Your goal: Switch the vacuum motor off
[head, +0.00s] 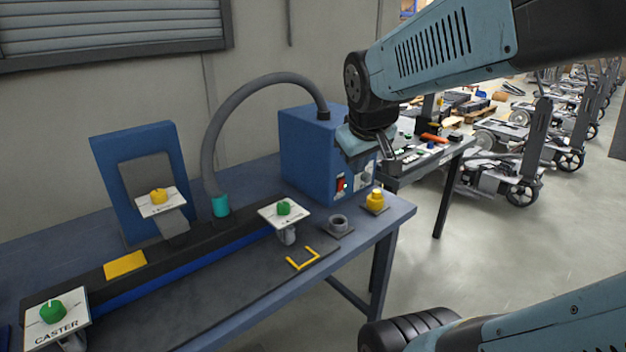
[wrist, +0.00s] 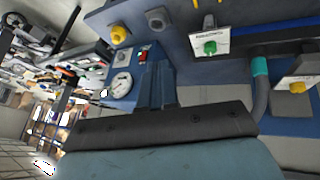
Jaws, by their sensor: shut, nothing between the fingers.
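The vacuum motor (head: 303,150) is a blue box at the right end of the bench, with a thick grey hose (head: 240,105) rising from its top. Its front carries a red switch (head: 341,184) and a round white gauge (head: 365,177); which way the switch is set is too small to tell. In the wrist view the red switch (wrist: 143,55) is just left of my fingertips, and the gauge (wrist: 122,83) is lower left. My gripper (head: 388,168) is shut and empty near the box's front; it also shows in the wrist view (wrist: 155,68). Contact cannot be told.
A yellow knob (head: 375,201) and a grey ring (head: 338,222) stand before the box. White plates with a green knob (head: 283,209), a yellow knob (head: 158,196) and another green knob (head: 53,311) stand along the bench. Open floor lies right of the bench.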

